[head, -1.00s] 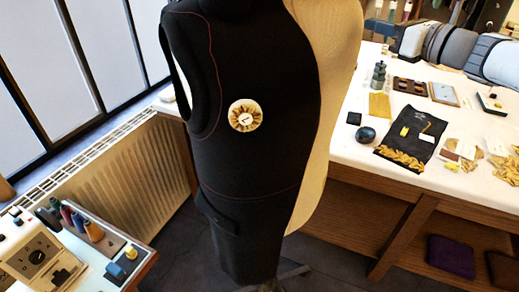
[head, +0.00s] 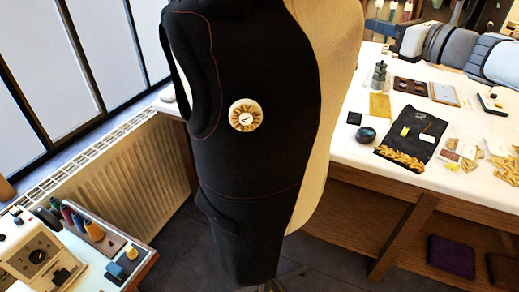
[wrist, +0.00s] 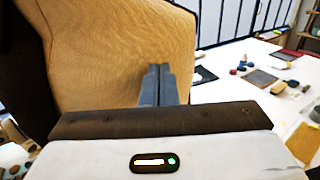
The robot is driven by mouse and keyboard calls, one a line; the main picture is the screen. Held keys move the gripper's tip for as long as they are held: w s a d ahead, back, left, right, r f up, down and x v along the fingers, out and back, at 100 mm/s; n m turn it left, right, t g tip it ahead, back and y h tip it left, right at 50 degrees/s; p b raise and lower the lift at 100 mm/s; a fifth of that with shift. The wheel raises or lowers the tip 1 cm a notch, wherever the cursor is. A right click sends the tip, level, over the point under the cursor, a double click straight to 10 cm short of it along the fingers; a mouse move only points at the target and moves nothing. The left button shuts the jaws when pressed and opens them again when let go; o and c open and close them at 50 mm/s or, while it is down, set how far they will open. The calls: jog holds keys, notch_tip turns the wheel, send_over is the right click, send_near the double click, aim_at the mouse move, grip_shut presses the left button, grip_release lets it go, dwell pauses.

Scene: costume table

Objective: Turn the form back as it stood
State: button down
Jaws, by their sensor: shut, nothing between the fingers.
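The dress form (head: 337,110) stands upright in the middle of the head view, on a stand low in the picture. Its left and front show a black garment half (head: 265,160) with red stitch lines and a round gold-and-white badge (head: 246,115). Its right side is bare cream cloth. In the wrist view the cream side (wrist: 110,50) fills the upper left, with a dark strip at its left. My gripper (wrist: 158,72) is shut and empty, its fingertips in front of the cream surface near its right edge. I cannot tell whether they touch it. The head view does not show my gripper.
A white-topped work table (head: 345,150) with a black cloth (head: 412,138), tins and grey rolls stands close at right. A radiator (head: 130,180) runs below the windows at left. A small side table (head: 150,258) with bottles stands front left. Dark floor shows between.

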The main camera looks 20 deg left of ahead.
jog(key=shift+w+a+r+p, duration=0.15)
jog(key=shift+w+p, duration=0.15)
jog(key=shift+p, duration=0.1)
jog(key=w+g+p, duration=0.1)
jog(key=w+a+n+g+p, duration=0.1)
jog(key=w, duration=0.1)
jog(key=w+a+n+g+y+p, duration=0.1)
jog(key=shift+w+a+f, duration=0.1)
jog(key=shift+w+f, duration=0.1)
jog(key=shift+w+p, duration=0.1)
jog(key=shift+p, duration=0.2)
jog(key=w+a+p, duration=0.1)
jog(key=w+a, duration=0.1)
jog(key=w, duration=0.1)
jog(key=shift+a+p, duration=0.35)
jog(key=shift+p, duration=0.05)
jog(key=shift+s, duration=0.15)
